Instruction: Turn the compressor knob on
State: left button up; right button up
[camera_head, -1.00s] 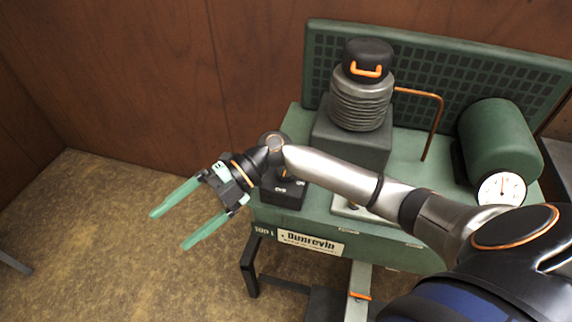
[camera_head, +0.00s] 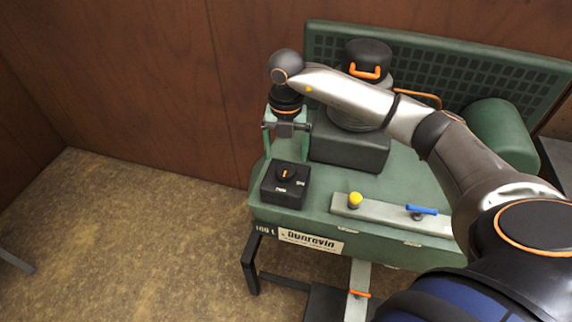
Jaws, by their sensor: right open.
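The compressor knob (camera_head: 286,173) is a dark dial with an orange mark, on top of a black box (camera_head: 284,192) at the front left corner of the green compressor (camera_head: 400,190). The orange mark points roughly away from me, and small white labels lie beside the knob. My right gripper (camera_head: 285,154) is open, with its green fingers pointing down. It is above and just behind the knob in the picture, apart from it as far as I can see. Nothing shows between its fingers. My left gripper is not in view.
A metal bar with a yellow knob (camera_head: 355,199) and a blue lever (camera_head: 422,210) lies right of the box. Behind stand the ribbed motor (camera_head: 357,118), a copper pipe and a green tank (camera_head: 503,133).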

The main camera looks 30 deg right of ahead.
aim_at(286, 170)
notch_tip(286, 170, down, 6)
jog(key=shift+r, duration=0.1)
jog(key=shift+c, duration=0.4)
jog(key=c, duration=1.3)
